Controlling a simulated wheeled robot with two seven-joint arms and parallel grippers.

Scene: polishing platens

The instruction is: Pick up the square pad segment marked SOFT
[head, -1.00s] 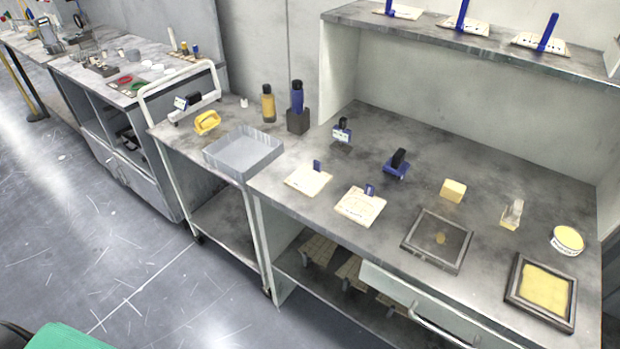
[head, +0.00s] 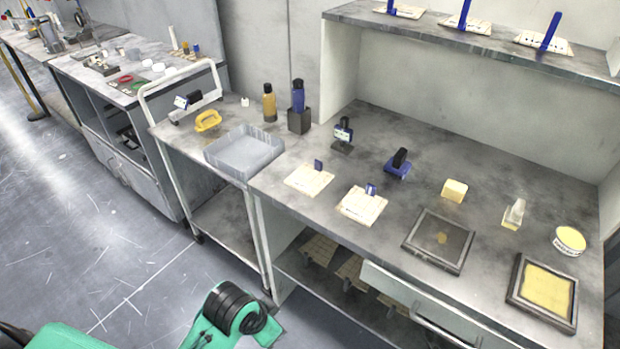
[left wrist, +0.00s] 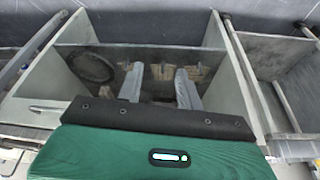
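Two square cream pads with small blue tabs lie near the bench's front left in the head view: one farther left (head: 309,180) and one to its right (head: 362,206). The lettering on them is too small to read, so I cannot tell which is marked SOFT. My left gripper (left wrist: 160,86) shows in the left wrist view with its two grey fingers apart and nothing between them. It faces the bench's open lower compartment. In the head view only green and black links of my arm show at the bottom, and no gripper. My right gripper is not in view.
The bench also holds a blue-based black-handled tool (head: 397,164), a yellow block (head: 455,190), a dark-framed tray (head: 408,238), a yellow-filled tray (head: 515,296) and a round tub (head: 569,241). A grey bin (head: 273,150) stands on the cart at left. Upper-shelf plates (head: 466,24) have blue uprights.

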